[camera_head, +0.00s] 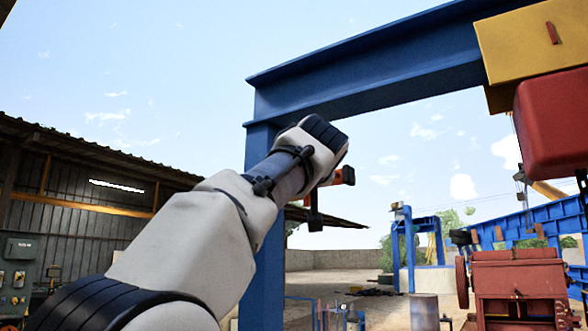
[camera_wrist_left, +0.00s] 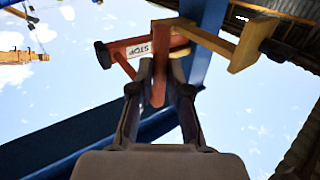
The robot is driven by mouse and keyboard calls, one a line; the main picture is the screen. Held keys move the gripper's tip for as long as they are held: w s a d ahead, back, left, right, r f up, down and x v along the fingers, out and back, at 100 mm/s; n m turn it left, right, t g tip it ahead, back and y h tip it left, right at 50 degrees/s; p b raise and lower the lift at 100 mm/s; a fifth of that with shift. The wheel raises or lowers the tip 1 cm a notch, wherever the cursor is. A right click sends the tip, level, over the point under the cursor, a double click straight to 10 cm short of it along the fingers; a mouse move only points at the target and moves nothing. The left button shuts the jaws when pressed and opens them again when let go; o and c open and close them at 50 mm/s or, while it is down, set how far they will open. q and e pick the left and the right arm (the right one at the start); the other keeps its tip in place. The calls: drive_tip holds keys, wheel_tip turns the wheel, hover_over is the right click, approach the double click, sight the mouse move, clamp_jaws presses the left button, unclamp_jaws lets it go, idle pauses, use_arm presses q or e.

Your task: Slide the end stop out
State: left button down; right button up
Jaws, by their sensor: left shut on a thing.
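The end stop (camera_wrist_left: 139,50) is a red-orange bracket with a white STOP label, a dark knob at its left end and a yellow block (camera_wrist_left: 247,45) at its right. My left gripper (camera_wrist_left: 160,70) is shut on its red tab, one finger on each side. In the head view part of the end stop (camera_head: 345,176) shows beyond my left wrist, below the blue beam (camera_head: 370,65), with sky around it. My wrist hides the rest and the fingers. I cannot tell whether the end stop touches the beam. My right gripper is not in view.
A blue post (camera_head: 262,230) stands behind my left arm. A yellow block (camera_head: 530,45) and a red block (camera_head: 552,122) hang at the beam's right. A red machine (camera_head: 520,285) stands below right. A shed (camera_head: 85,175) is at left. Open air lies right of my wrist.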

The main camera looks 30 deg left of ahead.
use_arm(q)
drive_tip(key=shift+w+d+f, duration=0.1)
drive_tip(key=c, duration=1.4)
unclamp_jaws()
drive_tip(key=shift+d, duration=0.25)
drive_tip(key=shift+a, duration=0.1)
